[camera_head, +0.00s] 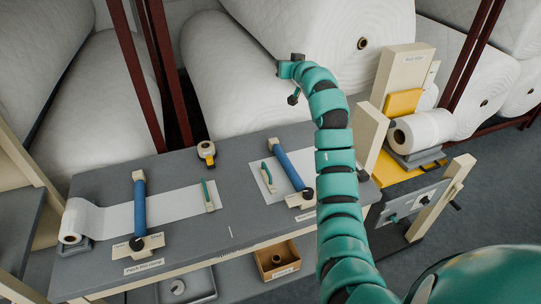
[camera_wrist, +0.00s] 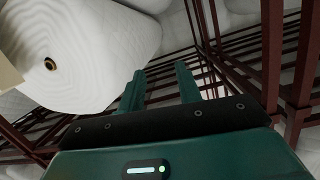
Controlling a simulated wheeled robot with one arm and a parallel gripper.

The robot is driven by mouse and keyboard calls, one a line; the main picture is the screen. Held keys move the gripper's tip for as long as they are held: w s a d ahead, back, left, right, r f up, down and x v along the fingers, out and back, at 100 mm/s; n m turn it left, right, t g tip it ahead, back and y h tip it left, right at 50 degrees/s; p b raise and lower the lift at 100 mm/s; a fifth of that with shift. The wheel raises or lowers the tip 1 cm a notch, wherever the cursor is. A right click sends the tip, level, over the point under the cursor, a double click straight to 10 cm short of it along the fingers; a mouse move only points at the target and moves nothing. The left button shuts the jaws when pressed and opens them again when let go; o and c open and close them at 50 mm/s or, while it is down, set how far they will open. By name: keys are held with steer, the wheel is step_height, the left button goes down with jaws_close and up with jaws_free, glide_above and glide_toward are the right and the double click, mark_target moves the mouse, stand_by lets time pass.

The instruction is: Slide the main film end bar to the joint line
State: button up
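A pale film strip (camera_head: 175,206) runs right from a white roll (camera_head: 74,222) on the grey bench. At its right end is a cream end bar with a green handle (camera_head: 206,192), which looks like the main film end bar. A short white mark (camera_head: 230,232) on the bench right of it may be the joint line. A second film piece (camera_head: 258,180) lies further right, with a similar green-handled bar (camera_head: 267,174). My gripper (camera_head: 290,78) is raised high above the bench, apart from both bars. The wrist view shows its two fingers (camera_wrist: 160,90) apart, with nothing between.
Blue rollers (camera_head: 139,208) (camera_head: 287,163) lie across both films. A yellow-white tape dispenser (camera_head: 206,152) sits at the bench's back. A cardboard box (camera_head: 277,260) and grey tray (camera_head: 187,287) are below in front. Large wadding rolls (camera_head: 240,75) and dark red rack posts stand behind.

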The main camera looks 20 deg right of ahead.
steer(key=s+a+f+n+g+y, duration=0.1)
steer(key=s+a+f+g, duration=0.2)
steer(key=s+f+g, duration=0.5)
steer(key=s+a+f+g+y, duration=0.1)
steer(key=s+a+f+g, duration=0.2)
steer(key=f, duration=0.9)
steer(key=b, duration=0.7)
glide_toward(266, 167)
steer(key=shift+n, duration=0.3)
steer(key=p+x, duration=0.4)
steer(key=x, duration=0.3)
steer(key=shift+w+f, duration=0.2)
steer(key=shift+f, duration=0.15)
steer(key=shift+c, duration=0.4)
jaws_close()
